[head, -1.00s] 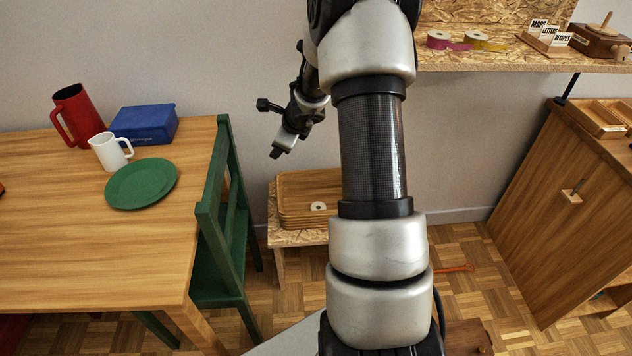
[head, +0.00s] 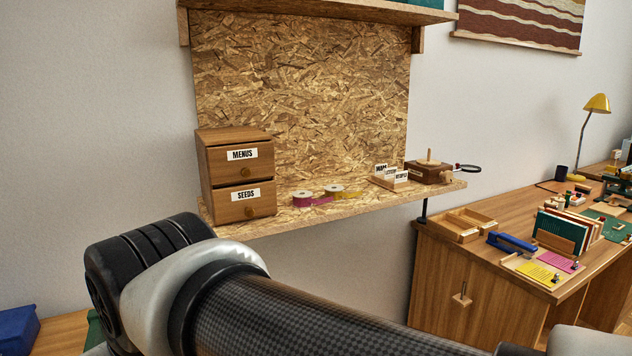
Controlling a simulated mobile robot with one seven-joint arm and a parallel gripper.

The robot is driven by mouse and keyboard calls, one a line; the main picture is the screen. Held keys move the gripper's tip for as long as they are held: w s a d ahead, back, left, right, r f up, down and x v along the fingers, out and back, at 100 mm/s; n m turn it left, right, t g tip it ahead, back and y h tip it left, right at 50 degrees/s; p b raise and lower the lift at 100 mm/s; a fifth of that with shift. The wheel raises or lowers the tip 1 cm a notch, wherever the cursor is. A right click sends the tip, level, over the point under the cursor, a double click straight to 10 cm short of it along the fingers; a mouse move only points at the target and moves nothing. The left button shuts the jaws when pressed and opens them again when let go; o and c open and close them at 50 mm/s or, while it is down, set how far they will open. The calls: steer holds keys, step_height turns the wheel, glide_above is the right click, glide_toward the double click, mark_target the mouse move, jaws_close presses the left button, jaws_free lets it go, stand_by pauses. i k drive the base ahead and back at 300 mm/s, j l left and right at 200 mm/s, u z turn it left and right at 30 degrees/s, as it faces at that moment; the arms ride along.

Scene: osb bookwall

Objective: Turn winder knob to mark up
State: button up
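A wooden winder box (head: 428,172) with a peg on top sits at the right end of the chipboard shelf. A small pale knob (head: 446,177) shows on its front right side. It is too small to tell which way its mark points. My gripper is outside the head view; only my arm links cross the bottom, in front of and below the shelf. Nothing of mine touches the winder.
The shelf (head: 352,207) also holds a two-drawer box (head: 236,175), pink tape (head: 303,199), yellow tape (head: 334,192) and a card holder (head: 390,179). A magnifier (head: 467,168) is beside the winder. A cluttered desk (head: 472,256) stands right.

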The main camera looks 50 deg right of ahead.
mark_target(448, 176)
steer(key=z, duration=0.4)
steer(key=k+z, duration=0.15)
steer(key=z, duration=0.65)
steer(key=i+j+z, duration=0.1)
steer(key=z, duration=1.15)
